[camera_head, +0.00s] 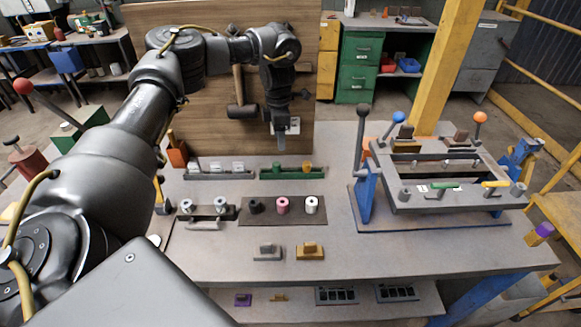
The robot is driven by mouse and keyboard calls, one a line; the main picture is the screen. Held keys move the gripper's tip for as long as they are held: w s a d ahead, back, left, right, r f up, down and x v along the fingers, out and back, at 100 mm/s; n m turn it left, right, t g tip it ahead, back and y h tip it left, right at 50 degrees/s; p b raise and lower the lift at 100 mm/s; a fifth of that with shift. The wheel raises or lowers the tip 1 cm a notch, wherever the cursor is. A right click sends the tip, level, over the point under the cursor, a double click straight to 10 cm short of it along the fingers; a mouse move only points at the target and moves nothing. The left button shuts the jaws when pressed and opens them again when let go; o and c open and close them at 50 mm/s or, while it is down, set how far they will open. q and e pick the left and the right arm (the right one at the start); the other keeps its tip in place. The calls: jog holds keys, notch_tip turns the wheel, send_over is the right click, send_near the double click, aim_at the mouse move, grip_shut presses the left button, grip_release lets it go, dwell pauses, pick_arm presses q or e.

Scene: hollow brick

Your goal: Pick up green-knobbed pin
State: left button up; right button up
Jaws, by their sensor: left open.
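A small green-handled piece (446,185) lies along the front edge of the grey fixture (405,209) at the right of the table. It looks like the green-knobbed pin, but it is too small to be sure. My left gripper (281,143) points down in front of the wooden board, near the back edge of the table. It is open and holds nothing that I can see. It is well to the left of the fixture, behind a green tray (285,173). My right gripper is not in view.
A yellow-handled piece (495,184) sits beside the green one. Levers with a black knob (363,110), a blue knob (397,117) and an orange knob (480,117) rise around the fixture. A dark mat (268,218) holds spools. The table's front right is clear.

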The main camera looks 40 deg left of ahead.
aim_at(276, 163)
pick_arm(q)
jog(key=f, duration=0.1)
jog(key=s+f, duration=0.1)
jog(key=p, duration=0.1)
jog(key=shift+s+a+f, duration=0.2)
jog(key=shift+s+f, duration=0.1)
jog(key=shift+f, duration=0.1)
jog(key=shift+w+f, duration=0.65)
jog(key=shift+f, duration=0.35)
jog(key=shift+s+a, duration=0.1)
jog(key=shift+s, duration=0.2)
jog(key=shift+s+a+f+p, duration=0.1)
jog(key=shift+s+f+p, duration=0.15)
jog(key=shift+p, duration=0.25)
jog(key=f, duration=0.1)
jog(key=f+p, duration=0.1)
jog(key=f, duration=0.2)
jog(key=shift+w+a+f, duration=0.2)
jog(key=shift+w, duration=0.1)
jog(key=shift+s, duration=0.1)
jog(key=shift+c, duration=0.5)
jog(key=c, duration=0.7)
jog(key=shift+c, duration=1.3)
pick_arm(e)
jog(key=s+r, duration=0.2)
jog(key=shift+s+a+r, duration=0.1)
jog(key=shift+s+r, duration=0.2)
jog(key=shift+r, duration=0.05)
